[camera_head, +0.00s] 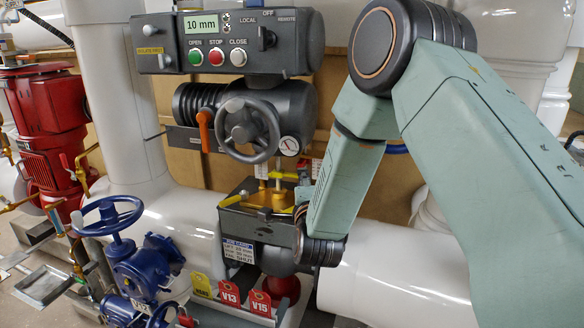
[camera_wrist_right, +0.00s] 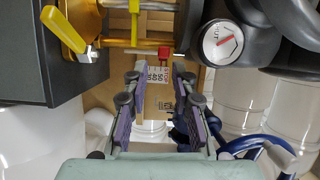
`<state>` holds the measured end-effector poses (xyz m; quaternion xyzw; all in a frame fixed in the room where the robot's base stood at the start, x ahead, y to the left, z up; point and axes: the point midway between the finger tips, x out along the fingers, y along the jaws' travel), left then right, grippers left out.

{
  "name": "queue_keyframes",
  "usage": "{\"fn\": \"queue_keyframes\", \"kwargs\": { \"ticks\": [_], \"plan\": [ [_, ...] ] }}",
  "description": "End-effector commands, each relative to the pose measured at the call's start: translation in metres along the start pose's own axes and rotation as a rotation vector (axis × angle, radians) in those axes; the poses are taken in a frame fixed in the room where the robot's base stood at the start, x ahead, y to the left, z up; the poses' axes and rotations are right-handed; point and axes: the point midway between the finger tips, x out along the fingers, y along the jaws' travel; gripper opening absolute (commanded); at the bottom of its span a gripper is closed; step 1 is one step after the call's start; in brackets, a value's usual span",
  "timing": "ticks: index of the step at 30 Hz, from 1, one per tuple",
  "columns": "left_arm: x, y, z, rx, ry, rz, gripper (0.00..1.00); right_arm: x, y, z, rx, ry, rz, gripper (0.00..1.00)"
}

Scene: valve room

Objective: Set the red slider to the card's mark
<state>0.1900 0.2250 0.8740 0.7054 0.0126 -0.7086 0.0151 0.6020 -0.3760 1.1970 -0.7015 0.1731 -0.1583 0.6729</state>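The red slider (camera_wrist_right: 165,53) is a small red block at the top edge of a white printed scale (camera_wrist_right: 156,74) in the right wrist view. My right gripper (camera_wrist_right: 156,77) is open, its two fingers apart on either side of the scale. The slider appears just past the fingertips, and nothing is held. In the head view my right arm hides most of that gripper. A white card (camera_head: 239,252) hangs on the dark box below the handwheel; its small print is only partly legible. A green display (camera_head: 201,24) reads 10 mm. My left gripper is not in view.
A grey handwheel (camera_head: 246,125) and an orange lever (camera_head: 205,130) sit above the box. A round gauge (camera_wrist_right: 222,42) and yellow lever (camera_wrist_right: 66,30) flank the slider. A blue handwheel (camera_head: 108,217) and tags, including red V15 (camera_head: 260,303), are lower down.

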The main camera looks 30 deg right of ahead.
Motion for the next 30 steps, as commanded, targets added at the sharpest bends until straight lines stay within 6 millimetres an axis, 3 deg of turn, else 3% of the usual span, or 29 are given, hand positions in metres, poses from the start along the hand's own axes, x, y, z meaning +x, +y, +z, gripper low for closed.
{"fn": "queue_keyframes", "kwargs": {
  "ticks": [7,21,30],
  "plan": [
    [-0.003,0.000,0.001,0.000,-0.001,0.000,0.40,0.007,-0.001,-0.004,0.050,0.004,-0.005,0.26],
    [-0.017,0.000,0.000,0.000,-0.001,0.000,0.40,0.070,-0.002,0.000,0.045,-0.001,-0.006,0.26],
    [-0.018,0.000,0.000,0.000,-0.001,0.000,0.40,0.081,-0.001,0.002,0.044,-0.003,-0.004,0.26]
  ]
}}
